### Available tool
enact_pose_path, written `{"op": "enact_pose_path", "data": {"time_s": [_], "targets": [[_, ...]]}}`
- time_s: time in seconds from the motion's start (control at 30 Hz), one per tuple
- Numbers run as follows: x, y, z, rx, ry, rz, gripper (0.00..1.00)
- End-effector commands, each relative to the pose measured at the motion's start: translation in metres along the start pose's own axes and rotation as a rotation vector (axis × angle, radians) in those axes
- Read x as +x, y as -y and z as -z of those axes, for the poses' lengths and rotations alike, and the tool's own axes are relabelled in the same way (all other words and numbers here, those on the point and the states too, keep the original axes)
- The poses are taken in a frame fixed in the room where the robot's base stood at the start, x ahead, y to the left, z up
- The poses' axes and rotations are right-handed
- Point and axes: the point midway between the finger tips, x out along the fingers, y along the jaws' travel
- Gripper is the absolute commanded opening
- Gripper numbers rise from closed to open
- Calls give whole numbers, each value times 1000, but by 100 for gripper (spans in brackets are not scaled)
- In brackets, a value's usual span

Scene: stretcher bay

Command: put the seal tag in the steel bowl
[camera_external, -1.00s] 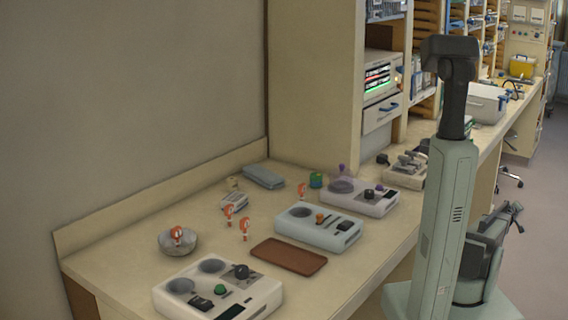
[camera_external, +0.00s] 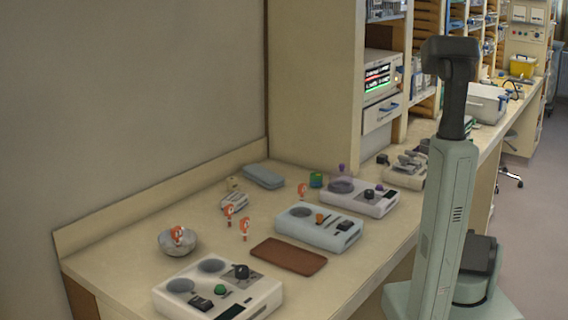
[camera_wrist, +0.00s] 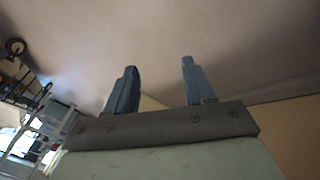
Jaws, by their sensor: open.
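The steel bowl (camera_external: 178,247) is a round grey bowl near the left back of the counter. A small orange-and-white piece (camera_external: 177,235), which looks like a seal tag, shows inside it. Three like pieces stand on the counter: one left of centre (camera_external: 228,212), one just nearer the front (camera_external: 245,227), one farther right (camera_external: 302,191). I cannot tell which is the task's seal tag. My gripper (camera_wrist: 158,66) shows in the wrist view, open, with nothing between its fingers. It faces a plain wall or ceiling, away from the bowl and tags.
A white device (camera_external: 215,290) stands in front of the bowl, a pale blue device (camera_external: 318,227) at centre, another white device (camera_external: 360,197) behind it. A brown tray (camera_external: 289,257) lies between. A grey-blue case (camera_external: 263,177) lies at the back. Shelving rises behind the counter.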

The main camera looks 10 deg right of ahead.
Motion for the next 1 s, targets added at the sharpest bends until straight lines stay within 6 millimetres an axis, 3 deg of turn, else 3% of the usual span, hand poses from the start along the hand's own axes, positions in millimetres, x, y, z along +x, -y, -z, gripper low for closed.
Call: {"op": "enact_pose_path", "data": {"time_s": [0.03,0.2,0.5,0.6,0.8,1.0], "targets": [[-6,32,-16,-4,42,42,53],[-24,120,-67,-5,199,161,53],[-83,240,-177,-37,513,315,53],[-107,267,-215,-54,621,345,53],[-149,298,-273,-84,796,376,53],[-168,308,-298,-98,877,382,53]]}}
